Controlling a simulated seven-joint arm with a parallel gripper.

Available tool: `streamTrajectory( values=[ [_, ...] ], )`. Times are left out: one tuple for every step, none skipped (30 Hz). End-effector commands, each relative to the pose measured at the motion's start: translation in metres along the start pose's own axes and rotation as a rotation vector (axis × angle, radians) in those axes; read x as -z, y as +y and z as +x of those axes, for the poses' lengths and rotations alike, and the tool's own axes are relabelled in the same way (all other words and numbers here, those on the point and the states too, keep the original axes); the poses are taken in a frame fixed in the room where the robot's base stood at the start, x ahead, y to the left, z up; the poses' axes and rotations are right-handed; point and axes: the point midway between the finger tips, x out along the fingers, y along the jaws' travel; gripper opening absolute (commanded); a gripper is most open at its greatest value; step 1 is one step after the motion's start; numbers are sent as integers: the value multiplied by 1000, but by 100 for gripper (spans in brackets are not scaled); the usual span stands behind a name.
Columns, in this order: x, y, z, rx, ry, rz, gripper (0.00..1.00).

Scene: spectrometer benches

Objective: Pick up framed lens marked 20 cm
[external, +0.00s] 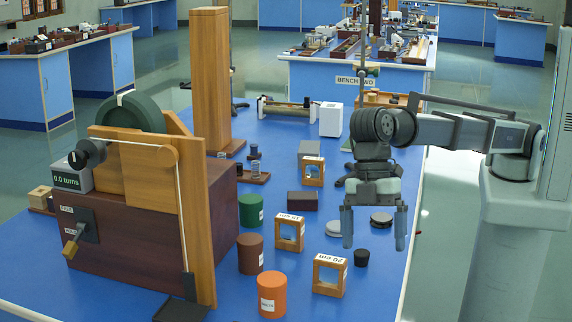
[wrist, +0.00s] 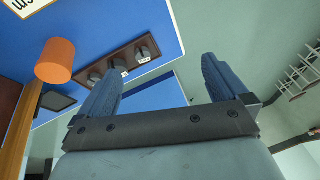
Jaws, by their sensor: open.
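The framed lens marked 20 cm (external: 329,289) stands upright on the blue bench near its front right, a wooden square frame with a white label on top. My gripper (external: 374,240) hangs above the bench, pointing down, to the right of and above this lens; its two fingers are apart with nothing between them. In the wrist view my gripper (wrist: 165,75) also shows its fingers spread and empty. A white label with partial lettering (wrist: 27,5) is cut off at the upper left corner there; I cannot read it fully.
A framed lens marked 15 cm (external: 289,233) stands behind. An orange canister (external: 271,295) is to the left, also in the wrist view (wrist: 56,60). A small black cylinder (external: 361,258) stands close on the right. A large wooden apparatus (external: 140,240) fills the left.

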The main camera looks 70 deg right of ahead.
Motion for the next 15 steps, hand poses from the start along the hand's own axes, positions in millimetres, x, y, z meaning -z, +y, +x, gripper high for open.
streamTrajectory(
  values=[
    [-14, 32, -1, -50, -62, -25, 100],
    [-23, 47, -1, -75, -100, -43, 100],
    [-34, 65, -2, -104, -148, -64, 100],
    [-42, 77, -3, -123, -181, -77, 100],
    [-49, 87, -4, -137, -211, -89, 100],
    [-57, 98, -6, -154, -244, -101, 100],
    [-62, 105, -7, -164, -266, -108, 100],
    [-66, 111, -8, -171, -283, -114, 100],
    [-70, 116, -8, -178, -302, -120, 100],
    [-73, 119, -8, -182, -312, -124, 100],
    [-75, 121, -7, -185, -319, -127, 100],
    [-77, 124, -4, -187, -326, -129, 100],
    [-79, 125, -2, -187, -329, -130, 100],
    [-80, 125, 2, -188, -330, -130, 100],
    [-82, 126, 7, -187, -330, -130, 100]
  ],
)
